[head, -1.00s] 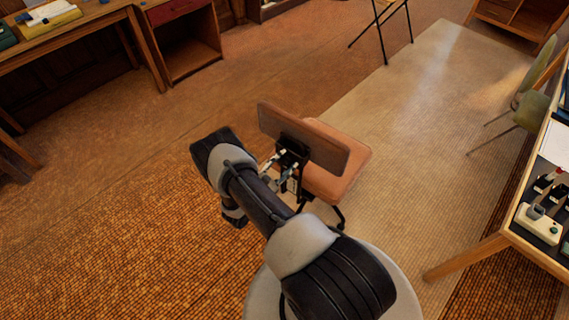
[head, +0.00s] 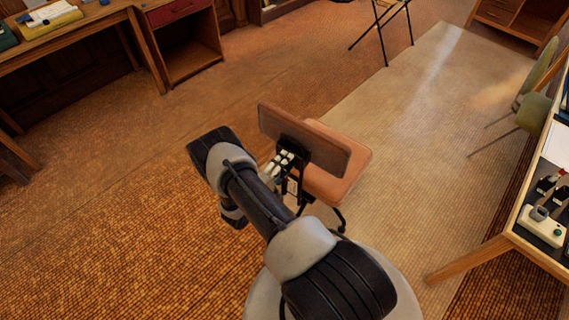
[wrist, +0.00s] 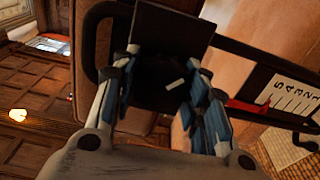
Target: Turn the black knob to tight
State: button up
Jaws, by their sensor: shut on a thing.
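The black knob (wrist: 155,78) sits between the two fingers of my gripper (wrist: 166,74) in the wrist view. It is very dark, with a short white mark on its face. My gripper is shut on it, one finger at its left and one at its right. In the head view my gripper (head: 283,160) is behind the wooden backrest of an orange chair (head: 340,182), and the knob itself cannot be made out. A white scale with numbers (wrist: 293,98) and a red pointer (wrist: 246,106) show to the right in the wrist view.
A desk (head: 478,250) with small devices stands at the right. A wooden desk (head: 75,42) is at the upper left. A green chair (head: 533,110) is near the right desk. The floor to the left of my arm is clear.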

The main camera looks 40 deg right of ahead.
jog(key=m, duration=0.4)
jog(key=shift+r+m, duration=0.1)
jog(key=shift+m, duration=0.2)
jog(key=m, duration=0.4)
jog(key=shift+r+m, duration=0.1)
jog(key=shift+m, duration=0.3)
jog(key=o, duration=1.1)
jog(key=a, duration=0.4)
jog(key=s+a, duration=0.1)
jog(key=a, duration=0.3)
jog(key=s+a, duration=0.1)
jog(key=a, duration=0.2)
jog(key=shift+s+a, duration=0.2)
jog(key=shift+a, duration=0.2)
